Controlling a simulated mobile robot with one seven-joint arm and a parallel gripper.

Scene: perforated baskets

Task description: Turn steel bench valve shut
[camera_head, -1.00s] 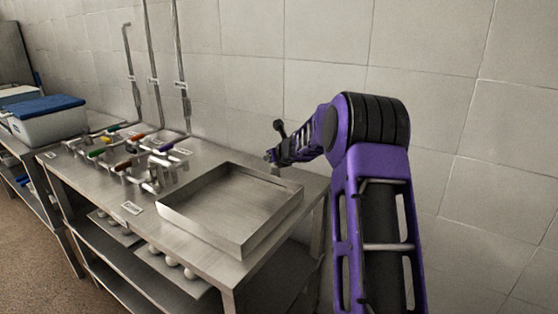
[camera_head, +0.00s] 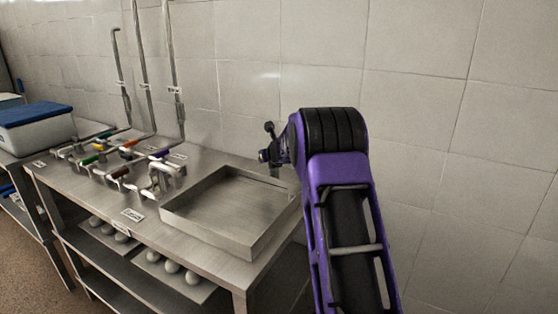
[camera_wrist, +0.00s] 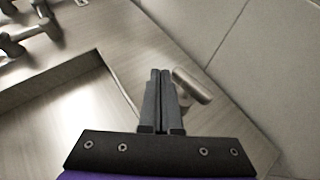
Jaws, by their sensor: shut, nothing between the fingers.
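The steel bench (camera_head: 110,195) carries a cluster of valves with coloured handles (camera_head: 118,158) on its left half. In the wrist view a short steel cylinder-shaped handle (camera_wrist: 193,86) stands just right of my fingers; I cannot tell if it is the steel valve or whether the fingers touch it. A small steel post (camera_head: 274,171) shows behind the tray in the head view. My gripper (camera_wrist: 160,72) is shut and empty, pointing at the bench top. In the head view my gripper (camera_head: 265,155) is small and partly hidden by my arm.
An open steel tray (camera_head: 235,210) sits on the bench, left of my fingers in the wrist view. Vertical pipes (camera_head: 147,70) rise behind the valves. A tiled wall (camera_head: 420,90) stands close behind. A blue-lidded box (camera_head: 35,115) is at far left.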

